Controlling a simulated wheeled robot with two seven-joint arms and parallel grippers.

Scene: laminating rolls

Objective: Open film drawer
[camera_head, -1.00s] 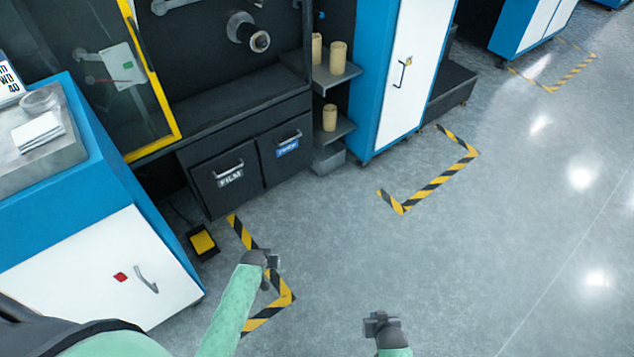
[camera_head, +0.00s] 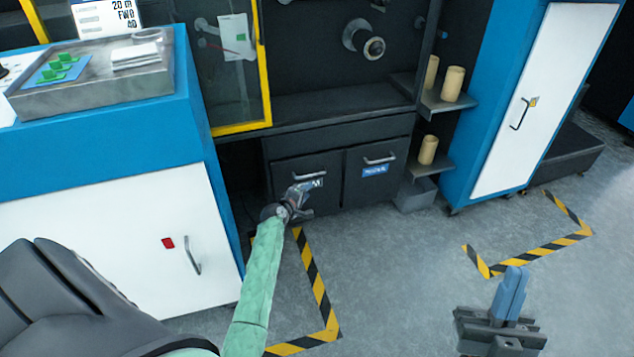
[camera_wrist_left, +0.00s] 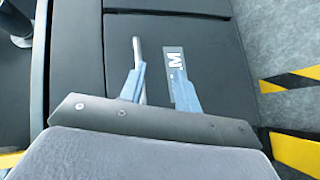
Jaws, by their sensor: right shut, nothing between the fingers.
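The film drawer (camera_head: 285,178) is the dark left front in the cabinet under the machine, and it looks closed. My left gripper (camera_head: 304,194) is in front of it and hides most of its label (camera_head: 316,183) and handle. In the left wrist view, my left gripper (camera_wrist_left: 159,88) is open, its two blue fingers apart over the drawer front (camera_wrist_left: 88,60). The light bar handle (camera_wrist_left: 138,50) lies beside and partly behind the left finger. I cannot tell whether they touch. My right gripper (camera_head: 512,292) is shut and empty at lower right, away from the cabinet.
A drawer with a blue label (camera_head: 374,171) is just right of the film drawer. A blue and white cabinet (camera_head: 130,215) stands close to my left arm. Shelves with tan rolls (camera_head: 428,150) are at right. Striped tape (camera_head: 318,285) marks open floor.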

